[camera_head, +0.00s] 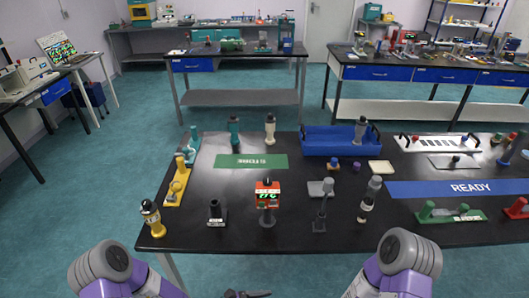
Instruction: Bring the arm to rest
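My two arms show only as purple and grey links at the bottom edge, one on the left and one on the right. Both are in front of the near edge of the black table (290,238), apart from the things on it. I see neither gripper clearly. A small dark shape shows at the bottom edge between the arms, and I cannot tell what it is. No object is visibly held.
On the table stand a yellow-black bottle (152,218), an orange-topped device (267,202), a grey stand (322,206) and a grey-black bottle (370,199). Behind them are a green mat (251,167) and blue tray (325,149). A blue READY strip (430,190) lies right.

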